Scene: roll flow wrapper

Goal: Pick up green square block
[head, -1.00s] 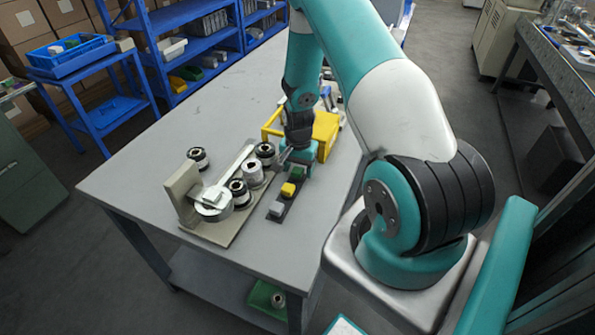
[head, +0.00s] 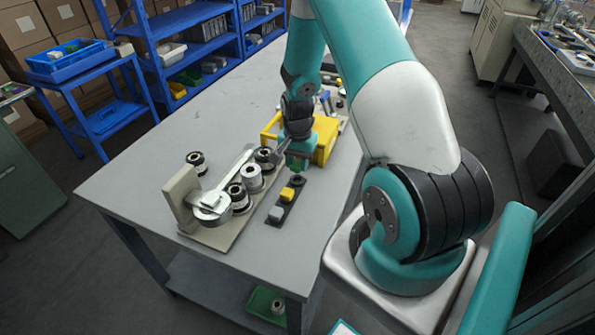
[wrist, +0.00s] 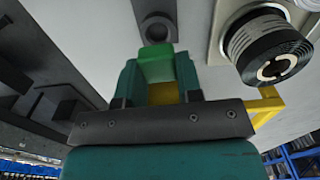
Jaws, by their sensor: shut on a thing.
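The green square block (wrist: 156,64) is between the two fingers of my gripper (wrist: 158,82) in the wrist view. My gripper is shut on it. In the head view the block (head: 296,161) is a small green patch under my gripper (head: 294,158), above and a little left of the far end of the dark strip holder. The dark strip holder (head: 285,203) lies on the table and carries a yellow block (head: 287,194) and a grey block (head: 276,213). An empty dark ring-shaped seat (wrist: 157,30) shows just beyond the block in the wrist view.
The roll wrapper machine (head: 182,199), with several rolls, stands left of the strip. A yellow bin (head: 325,137) stands close behind my gripper, with tools beyond it. The table's left part (head: 135,180) is clear.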

